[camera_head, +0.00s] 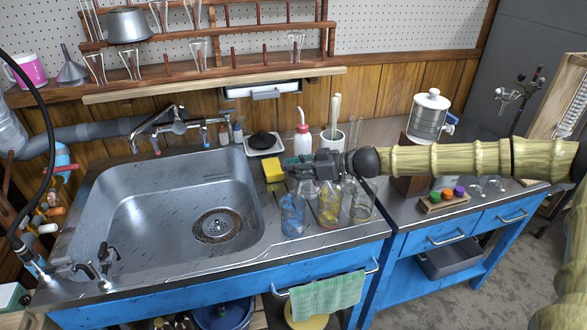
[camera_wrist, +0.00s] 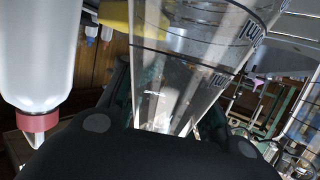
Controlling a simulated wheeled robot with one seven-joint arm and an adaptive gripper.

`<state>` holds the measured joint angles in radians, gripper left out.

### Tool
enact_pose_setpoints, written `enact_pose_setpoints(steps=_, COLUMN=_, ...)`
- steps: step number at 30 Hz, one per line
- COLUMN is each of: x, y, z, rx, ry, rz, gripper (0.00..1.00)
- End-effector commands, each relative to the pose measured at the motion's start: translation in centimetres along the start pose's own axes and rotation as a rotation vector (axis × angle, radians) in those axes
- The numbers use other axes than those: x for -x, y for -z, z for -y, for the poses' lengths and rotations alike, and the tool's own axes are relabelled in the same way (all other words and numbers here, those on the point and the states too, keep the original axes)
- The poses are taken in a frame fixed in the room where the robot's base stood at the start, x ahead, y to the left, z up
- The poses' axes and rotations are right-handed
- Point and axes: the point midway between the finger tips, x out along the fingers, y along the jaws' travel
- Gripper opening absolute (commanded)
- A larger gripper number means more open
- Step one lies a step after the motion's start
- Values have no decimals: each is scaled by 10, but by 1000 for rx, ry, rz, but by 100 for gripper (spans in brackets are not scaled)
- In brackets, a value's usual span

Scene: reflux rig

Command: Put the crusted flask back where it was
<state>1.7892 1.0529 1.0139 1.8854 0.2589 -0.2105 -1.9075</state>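Several glass vessels stand on the steel counter right of the sink in the head view. One flask (camera_head: 328,211) has yellow-brown matter in its lower part and looks like the crusted flask. A vessel with a blue tint (camera_head: 292,221) stands left of it and a clear one (camera_head: 362,205) right of it. My gripper (camera_head: 303,178) is just above the yellow-brown flask and hides its top. In the wrist view, a clear glass with printed graduations (camera_wrist: 178,65) rises between my spread fingers. I cannot tell whether they touch it, or which vessel it is.
The sink (camera_head: 130,225) is on the left. A yellow sponge (camera_head: 272,170), a red-capped wash bottle (camera_head: 303,143) and a white pot of sticks (camera_head: 332,142) stand close behind the glassware. A rack of coloured stoppers (camera_head: 445,200) is to the right.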

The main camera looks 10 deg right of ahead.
Motion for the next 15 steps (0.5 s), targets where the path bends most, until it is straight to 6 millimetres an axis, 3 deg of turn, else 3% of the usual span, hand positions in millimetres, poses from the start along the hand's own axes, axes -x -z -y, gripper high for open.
enact_pose_setpoints(steps=1, x=0, y=0, z=0, rx=0, ry=0, rz=0, gripper=29)
enact_pose_setpoints(steps=5, x=0, y=0, z=0, rx=0, ry=0, rz=0, gripper=53)
enact_pose_setpoints(steps=15, x=0, y=0, z=0, rx=0, ry=0, rz=0, gripper=54)
